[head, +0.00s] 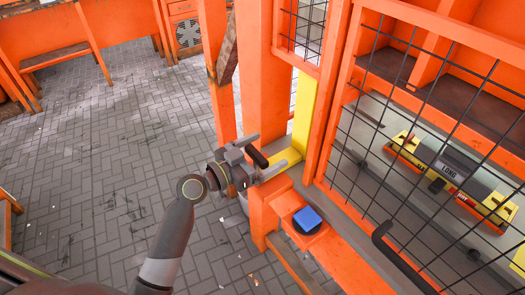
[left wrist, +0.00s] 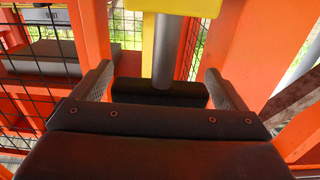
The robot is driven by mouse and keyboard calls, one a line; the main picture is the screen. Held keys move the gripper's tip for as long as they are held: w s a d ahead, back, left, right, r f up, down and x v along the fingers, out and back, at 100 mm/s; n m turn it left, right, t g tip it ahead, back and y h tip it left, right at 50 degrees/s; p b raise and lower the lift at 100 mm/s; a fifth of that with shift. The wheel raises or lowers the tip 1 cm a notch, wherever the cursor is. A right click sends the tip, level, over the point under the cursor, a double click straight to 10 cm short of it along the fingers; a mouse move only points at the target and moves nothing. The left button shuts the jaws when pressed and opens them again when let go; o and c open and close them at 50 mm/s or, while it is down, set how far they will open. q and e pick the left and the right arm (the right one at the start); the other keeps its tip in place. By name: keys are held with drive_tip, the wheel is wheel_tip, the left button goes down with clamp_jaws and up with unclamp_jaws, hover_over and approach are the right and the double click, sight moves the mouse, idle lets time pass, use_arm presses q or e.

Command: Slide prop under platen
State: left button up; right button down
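The prop looks to be the yellow upright piece (head: 304,112) with a yellow foot, standing in the orange frame beside the mesh guard. A dark handle bar (head: 257,156) sticks out from it. In the left wrist view the black bar (left wrist: 160,93) sits on a grey rod (left wrist: 166,50) below a yellow block (left wrist: 180,6). My left gripper (head: 258,158) is open, its fingers apart at either end of the bar; any contact is unclear. It also shows in the left wrist view (left wrist: 160,88). I cannot make out the platen for certain. My right gripper is out of view.
A black mesh guard (head: 390,130) with a dark handle (head: 382,232) closes off the press at right. Behind it lies a yellow and grey unit (head: 455,168) marked LOAD. A blue button (head: 307,219) sits on an orange ledge. Paved floor (head: 110,140) at left is free.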

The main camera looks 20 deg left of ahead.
use_arm(q)
drive_tip(key=c, duration=1.3)
drive_tip(key=b+x, duration=0.1)
drive_tip(key=x, duration=0.3)
drive_tip(key=shift+d+b, duration=0.1)
drive_tip(key=shift+b, duration=0.2)
drive_tip(key=shift+w+d, duration=0.1)
drive_tip(key=shift+w, duration=0.1)
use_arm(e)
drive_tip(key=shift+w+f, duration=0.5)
use_arm(q)
drive_tip(key=o, duration=1.1)
drive_tip(key=shift+o, duration=1.4)
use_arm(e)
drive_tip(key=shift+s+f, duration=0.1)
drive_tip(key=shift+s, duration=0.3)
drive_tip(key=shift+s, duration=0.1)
